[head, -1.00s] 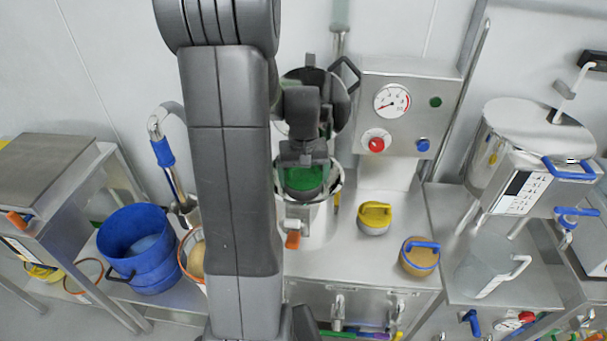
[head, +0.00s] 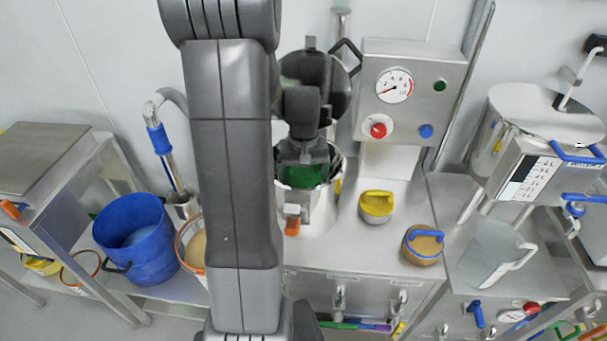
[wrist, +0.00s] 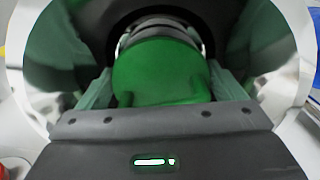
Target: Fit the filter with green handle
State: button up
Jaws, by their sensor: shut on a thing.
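The filter with green handle (head: 306,176) is at the mouth of a steel vessel (head: 318,222) on the bench. In the wrist view its green top (wrist: 160,72) fills the space between my fingers. My gripper (head: 304,160) points down and is shut on it. In the wrist view my gripper (wrist: 160,98) has one finger on each side of the green handle. The vessel's rim surrounds the filter. The filter's lower part is hidden, so I cannot tell how deep it sits or whether it touches the vessel.
A yellow-handled filter (head: 376,206) and a blue-handled filter (head: 423,245) stand on the bench right of the vessel. An open round lid (head: 345,85) stands behind my gripper. A gauge panel (head: 410,95) rises at the back right. An orange latch (head: 292,226) is on the vessel's front.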

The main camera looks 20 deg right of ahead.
aim_at(303, 177)
jog(key=o, duration=0.8)
jog(key=shift+r, duration=0.1)
notch_tip(303, 177, up, 14)
jog(key=shift+f, duration=0.15)
notch_tip(303, 177, down, 14)
jog(key=shift+r, duration=0.2)
jog(key=shift+r+p, duration=0.8)
jog(key=shift+r, duration=0.1)
jog(key=shift+f, duration=0.2)
